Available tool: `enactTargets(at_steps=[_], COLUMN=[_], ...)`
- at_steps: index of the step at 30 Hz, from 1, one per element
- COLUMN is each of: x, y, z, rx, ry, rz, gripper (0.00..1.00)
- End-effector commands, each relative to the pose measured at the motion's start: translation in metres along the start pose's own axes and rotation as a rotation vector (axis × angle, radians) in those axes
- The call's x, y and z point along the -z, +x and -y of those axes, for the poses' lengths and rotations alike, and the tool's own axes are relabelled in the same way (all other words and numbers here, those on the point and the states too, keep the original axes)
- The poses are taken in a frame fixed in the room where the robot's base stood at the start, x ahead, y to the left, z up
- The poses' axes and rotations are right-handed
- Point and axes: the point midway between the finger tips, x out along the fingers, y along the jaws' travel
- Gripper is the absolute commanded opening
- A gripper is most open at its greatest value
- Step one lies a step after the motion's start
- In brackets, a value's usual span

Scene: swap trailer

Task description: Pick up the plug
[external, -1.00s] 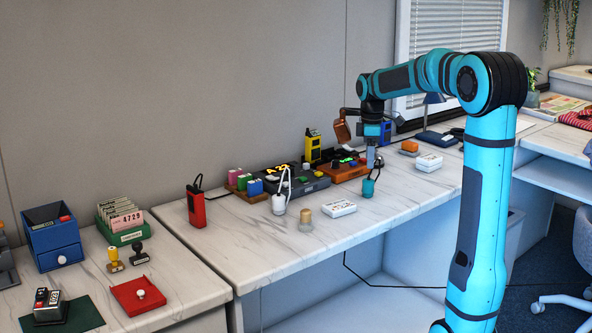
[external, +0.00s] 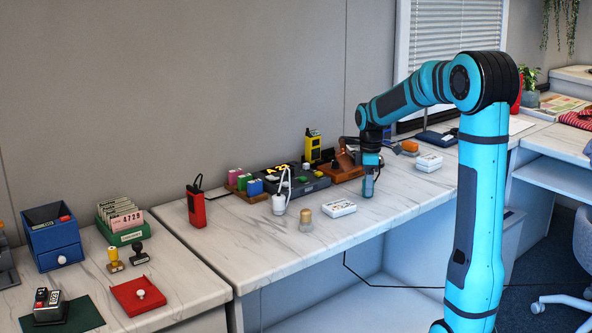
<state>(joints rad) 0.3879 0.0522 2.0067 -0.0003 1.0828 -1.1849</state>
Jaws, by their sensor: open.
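My gripper (external: 368,190) points down at the table just right of the white box, and its jaws are open. A small teal piece stood at this spot a second ago; it is now mostly hidden by the gripper, and I cannot tell whether the jaws touch it. A white plug-like piece with a looped white cord (external: 279,204) stands on the table to the left, apart from my gripper. I cannot tell from this view which of the two is the plug.
A white box (external: 340,208) and a tan-topped piece (external: 306,217) stand left of my gripper. A dark device (external: 302,181) and a brown-orange unit (external: 341,174) stand behind. Another white box (external: 429,162) lies to the right. The table's front strip is clear.

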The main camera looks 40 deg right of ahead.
Motion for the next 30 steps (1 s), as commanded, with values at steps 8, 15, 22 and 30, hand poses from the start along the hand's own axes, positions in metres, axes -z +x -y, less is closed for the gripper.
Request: enactTargets(at_steps=[8, 15, 22, 30], x=[0.000, 0.000, 0.000, 0.000], y=[0.000, -0.001, -0.012, -0.060], z=[0.000, 0.000, -0.001, -0.001], rx=[0.000, 0.000, -0.003, -0.003], ry=[0.000, 0.000, 0.000, 0.000], rz=[0.000, 0.000, -0.001, -0.001], gripper=[0.26, 0.12, 0.12, 0.12])
